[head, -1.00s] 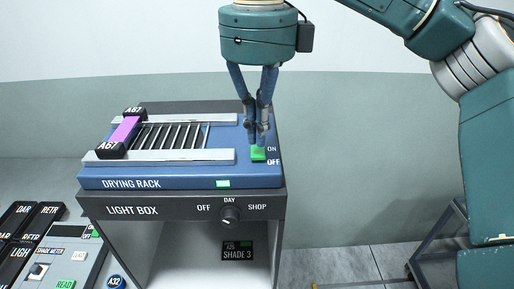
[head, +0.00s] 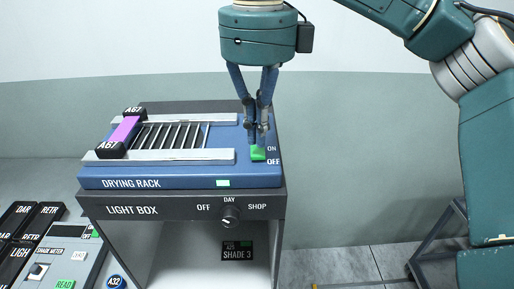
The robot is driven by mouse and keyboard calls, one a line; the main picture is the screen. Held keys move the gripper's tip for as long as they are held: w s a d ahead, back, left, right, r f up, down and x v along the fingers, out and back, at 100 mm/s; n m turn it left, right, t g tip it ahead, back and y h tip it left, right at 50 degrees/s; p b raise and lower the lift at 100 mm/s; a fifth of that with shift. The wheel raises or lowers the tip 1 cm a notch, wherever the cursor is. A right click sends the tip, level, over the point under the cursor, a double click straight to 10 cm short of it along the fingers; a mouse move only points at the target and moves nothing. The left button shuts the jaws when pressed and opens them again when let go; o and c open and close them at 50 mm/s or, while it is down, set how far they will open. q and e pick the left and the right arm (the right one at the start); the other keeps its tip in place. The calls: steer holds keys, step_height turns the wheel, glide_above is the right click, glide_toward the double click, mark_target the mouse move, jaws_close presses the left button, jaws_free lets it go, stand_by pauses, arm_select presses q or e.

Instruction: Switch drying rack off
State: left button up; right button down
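The blue drying rack (head: 150,183) stands on top of the dark light box. Its green switch (head: 258,154) sits at the right, beside the ON and OFF labels. A small light (head: 223,183) on its front edge glows green. My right gripper (head: 256,140) points straight down over the switch, its fingertips close together at the switch's upper part. They appear to touch it, but a small gap cannot be ruled out. The gripper holds nothing that I can see. My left gripper is not in view.
A purple strip with black A67 end blocks (head: 110,151) lies across the rack's left rails. The light box (head: 150,209) has a knob (head: 230,215) on its front. A shade meter (head: 62,262) and black labelled boxes (head: 40,218) stand at lower left.

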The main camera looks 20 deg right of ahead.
mark_target(258, 153)
steer(key=shift+f+b, duration=1.05)
steer(key=shift+f, duration=0.3)
stand_by(0.4)
steer(key=shift+r, duration=0.15)
step_height(258, 153, up, 7)
steer(key=p, duration=0.5)
steer(key=shift+p, duration=0.4)
